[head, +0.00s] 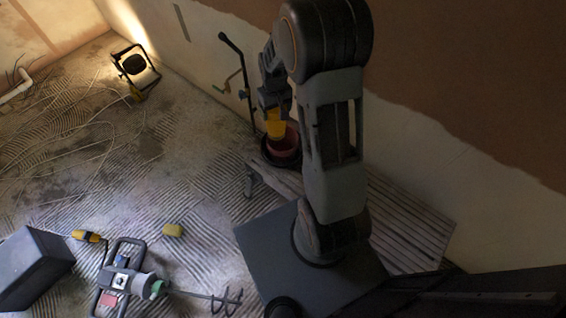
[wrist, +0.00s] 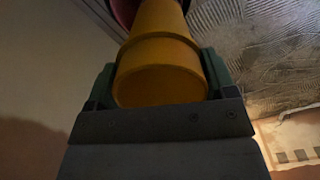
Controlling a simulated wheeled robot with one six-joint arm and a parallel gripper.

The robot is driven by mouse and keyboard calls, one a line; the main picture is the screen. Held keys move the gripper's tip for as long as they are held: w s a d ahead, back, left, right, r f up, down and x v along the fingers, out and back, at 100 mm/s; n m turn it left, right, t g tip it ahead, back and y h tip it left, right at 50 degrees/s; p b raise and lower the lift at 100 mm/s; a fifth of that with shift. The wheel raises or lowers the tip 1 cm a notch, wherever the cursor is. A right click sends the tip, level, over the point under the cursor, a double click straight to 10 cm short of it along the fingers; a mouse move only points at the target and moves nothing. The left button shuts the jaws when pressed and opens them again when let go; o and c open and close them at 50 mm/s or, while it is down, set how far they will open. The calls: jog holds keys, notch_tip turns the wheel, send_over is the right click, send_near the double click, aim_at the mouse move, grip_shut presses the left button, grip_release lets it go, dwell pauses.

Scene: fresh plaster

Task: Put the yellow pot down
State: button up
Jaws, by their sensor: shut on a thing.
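The yellow pot (wrist: 160,60) fills the middle of the wrist view, between the two green fingers of my gripper (wrist: 160,85). My gripper is shut on it. In the head view the yellow pot (head: 275,122) hangs below my gripper (head: 273,108), close to the wall. A reddish round vessel (head: 287,142) with a dark base is just beyond the pot's lower end. It also shows at the top of the wrist view (wrist: 125,10). I cannot tell whether the pot touches it. The pot's far end is partly hidden.
A slatted board (head: 405,225) lies along the wall. A mixer with a paddle (head: 125,275), a yellow sponge (head: 173,230), a yellow-handled tool (head: 87,236) and a dark box (head: 32,265) lie at the front left. A work lamp (head: 133,66) stands at the back.

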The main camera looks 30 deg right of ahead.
aim_at(282, 134)
jog(key=f+b, duration=0.1)
jog(key=d+f+b, duration=0.1)
jog(key=f+b, duration=0.1)
jog(key=d+f+b, duration=0.1)
jog(key=b, duration=0.1)
jog(key=shift+d+f, duration=0.15)
jog(key=shift+f, duration=0.15)
jog(key=shift+f+b, duration=1.2)
jog(key=shift+f, duration=3.85)
jog(key=shift+f+b, duration=0.25)
jog(key=shift+b, duration=0.05)
jog(key=o, duration=1.1)
jog(key=shift+r, duration=0.15)
